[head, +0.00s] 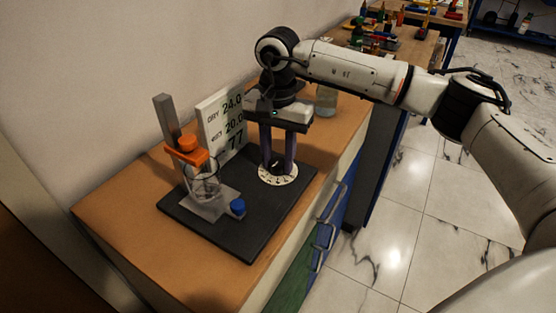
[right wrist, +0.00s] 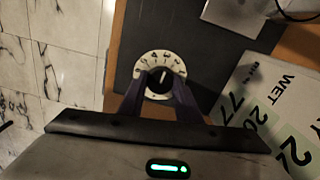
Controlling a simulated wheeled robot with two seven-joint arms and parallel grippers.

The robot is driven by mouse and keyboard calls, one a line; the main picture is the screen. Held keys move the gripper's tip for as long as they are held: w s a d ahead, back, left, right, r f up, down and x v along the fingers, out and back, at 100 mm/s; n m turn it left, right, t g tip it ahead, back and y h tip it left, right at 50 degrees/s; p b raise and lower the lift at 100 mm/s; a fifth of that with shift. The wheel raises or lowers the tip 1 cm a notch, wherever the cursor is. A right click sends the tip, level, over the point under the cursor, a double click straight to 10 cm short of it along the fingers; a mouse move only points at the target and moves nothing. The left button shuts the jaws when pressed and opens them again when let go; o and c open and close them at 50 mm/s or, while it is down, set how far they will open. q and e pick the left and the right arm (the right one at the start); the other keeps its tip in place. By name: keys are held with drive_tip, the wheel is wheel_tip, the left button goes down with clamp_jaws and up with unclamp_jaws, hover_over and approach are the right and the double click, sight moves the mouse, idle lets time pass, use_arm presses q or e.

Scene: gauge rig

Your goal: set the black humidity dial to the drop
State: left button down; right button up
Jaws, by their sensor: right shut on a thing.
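The black humidity dial (head: 277,168) sits on a round white scale (head: 291,178) on the dark base plate. My right gripper (head: 277,163) points straight down over it, its two dark fingers on either side of the knob. In the right wrist view the fingers (right wrist: 160,88) are shut on the black dial (right wrist: 160,80). A light pointer mark on the knob points toward the top of that view. Dark symbols ring the white scale (right wrist: 145,62), too small to tell apart surely. My left gripper is not in view.
A white panel (head: 213,112) reading dry 24.0, wet 20.0 and 77 stands behind the gripper. To the left are a glass vessel (head: 203,186), an orange clamp (head: 188,153), a grey post (head: 166,118) and a blue knob (head: 238,206). The dark plate (head: 240,240) lies on a wooden-topped cabinet.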

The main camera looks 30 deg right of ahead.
drive_tip(key=n, duration=0.2)
drive_tip(key=shift+n, duration=0.4)
drive_tip(key=shift+r+n+b, duration=0.1)
drive_tip(key=shift+n+b, duration=0.35)
drive_tip(key=shift+n, duration=1.45)
drive_tip(key=o, duration=1.1)
drive_tip(key=shift+c, duration=0.2)
